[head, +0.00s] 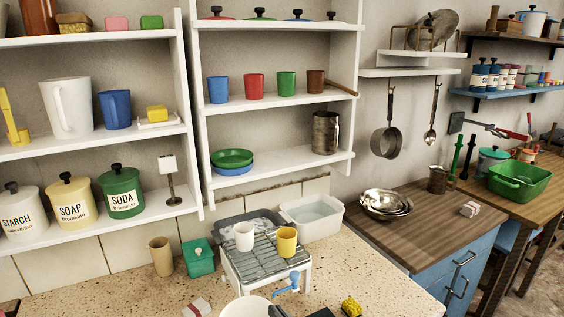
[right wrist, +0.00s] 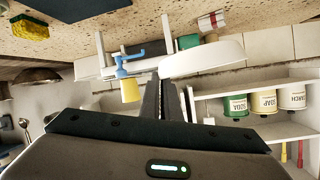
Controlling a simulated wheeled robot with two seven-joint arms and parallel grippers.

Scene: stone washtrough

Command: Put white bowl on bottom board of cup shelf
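The white bowl (head: 245,307) is at the bottom edge of the head view, partly cut off. In the right wrist view the bowl (right wrist: 210,56) shows edge-on with its rim at the fingertips of my right gripper (right wrist: 165,85). The fingers are close together on the rim, and the bowl looks held above the counter. Only a dark bit of the right gripper (head: 322,313) shows in the head view. The cup shelf (head: 191,80) is the white middle unit. Its bottom board (head: 272,172) bears a green and blue dish stack (head: 232,162) at left and a brown tankard (head: 326,132) at right. My left gripper is out of view.
The board between the stack and tankard is clear. Mugs stand on the board above.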

